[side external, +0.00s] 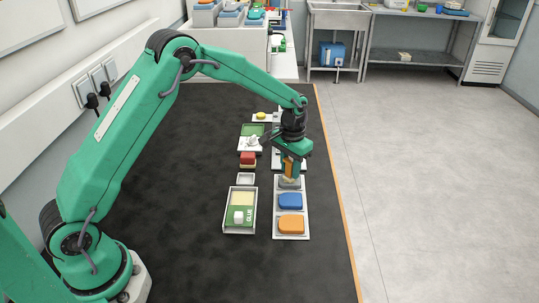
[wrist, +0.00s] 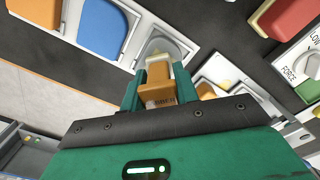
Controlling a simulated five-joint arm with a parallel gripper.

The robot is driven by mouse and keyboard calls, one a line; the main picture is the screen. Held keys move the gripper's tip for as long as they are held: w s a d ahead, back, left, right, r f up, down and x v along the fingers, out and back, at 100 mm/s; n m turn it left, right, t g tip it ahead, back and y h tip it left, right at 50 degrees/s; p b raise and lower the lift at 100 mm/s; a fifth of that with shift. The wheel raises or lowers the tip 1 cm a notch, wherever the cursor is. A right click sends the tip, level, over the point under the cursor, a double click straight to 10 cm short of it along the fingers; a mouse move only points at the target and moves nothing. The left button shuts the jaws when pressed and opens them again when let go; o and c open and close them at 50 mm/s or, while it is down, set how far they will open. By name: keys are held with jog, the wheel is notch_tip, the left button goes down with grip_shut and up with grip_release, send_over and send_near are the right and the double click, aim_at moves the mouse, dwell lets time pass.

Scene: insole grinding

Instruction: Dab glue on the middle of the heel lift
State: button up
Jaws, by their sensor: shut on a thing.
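My gripper (side external: 289,160) is shut on an orange-brown block-like tool and points down over the white tray (side external: 275,235). In the wrist view the tool (wrist: 158,98) sits between the jaws, with small dark lettering and a pale far end. Below it is a grey rounded piece (side external: 290,184), apparently the heel lift, in the tray's far compartment; it also shows in the wrist view (wrist: 180,48). The tool's end is over or on this piece; I cannot tell whether they touch.
A blue pad (side external: 290,200) and an orange pad (side external: 291,225) share the tray with the grey piece. A red block (side external: 248,157) stands to the left. A panel marked LOW and FORCE (wrist: 302,62) is at the wrist view's right. The black mat (side external: 170,220) is clear further left.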

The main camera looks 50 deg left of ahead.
jog(key=shift+w+d, duration=0.95)
jog(key=shift+d, duration=0.05)
jog(key=shift+s+a, duration=1.9)
jog(key=shift+s+a+r, duration=0.1)
jog(key=shift+a+r, duration=0.05)
notch_tip(320, 180, up, 8)
jog(key=shift+s, duration=0.1)
